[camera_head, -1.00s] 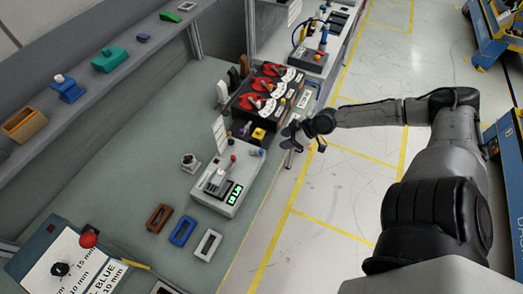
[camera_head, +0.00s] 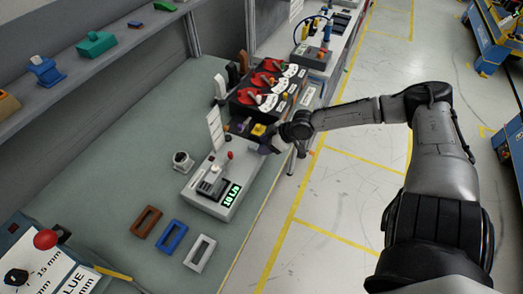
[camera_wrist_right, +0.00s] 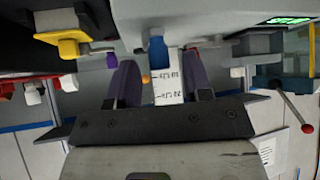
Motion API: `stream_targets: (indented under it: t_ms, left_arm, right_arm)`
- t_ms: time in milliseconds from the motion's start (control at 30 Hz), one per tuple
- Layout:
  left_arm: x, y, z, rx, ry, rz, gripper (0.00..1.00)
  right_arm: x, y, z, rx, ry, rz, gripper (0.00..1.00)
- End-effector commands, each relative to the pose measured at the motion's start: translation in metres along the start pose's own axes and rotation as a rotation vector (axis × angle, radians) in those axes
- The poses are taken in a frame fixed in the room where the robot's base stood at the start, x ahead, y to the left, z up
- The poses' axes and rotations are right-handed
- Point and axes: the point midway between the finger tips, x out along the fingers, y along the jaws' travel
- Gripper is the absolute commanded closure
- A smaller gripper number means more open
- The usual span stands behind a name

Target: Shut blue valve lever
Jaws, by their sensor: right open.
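The blue lever (camera_wrist_right: 157,50) shows in the right wrist view as a short blue handle on the light grey housing (camera_wrist_right: 205,18). My right gripper (camera_wrist_right: 160,82) is open, with its purple-grey fingers apart on either side of the line of the lever. No grip on the lever shows. In the head view my right gripper (camera_head: 268,146) is at the right rear of the grey box with the green display (camera_head: 217,190). It hides the blue lever there. My left gripper is out of view.
A black panel with red dials (camera_head: 268,85) and a yellow block (camera_head: 257,130) stand close behind the gripper. A white label plate (camera_head: 214,130) stands upright nearby. Brown, blue and white frames (camera_head: 200,252) lie on the bench. Open floor lies right.

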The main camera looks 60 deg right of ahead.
Motion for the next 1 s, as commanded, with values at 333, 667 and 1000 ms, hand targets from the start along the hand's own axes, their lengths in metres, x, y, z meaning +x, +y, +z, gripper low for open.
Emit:
stream_targets:
  t_ms: [333, 667, 1000]
  left_arm:
    - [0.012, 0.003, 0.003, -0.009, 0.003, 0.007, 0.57]
    - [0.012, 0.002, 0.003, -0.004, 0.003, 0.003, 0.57]
    - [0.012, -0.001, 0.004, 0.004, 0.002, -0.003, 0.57]
  right_arm:
    - [0.015, 0.0, -0.001, -0.001, 0.001, 0.0, 0.54]
    - [0.016, -0.001, -0.001, -0.001, -0.001, -0.001, 0.54]
    - [0.016, -0.001, -0.001, -0.001, -0.001, -0.002, 0.78]
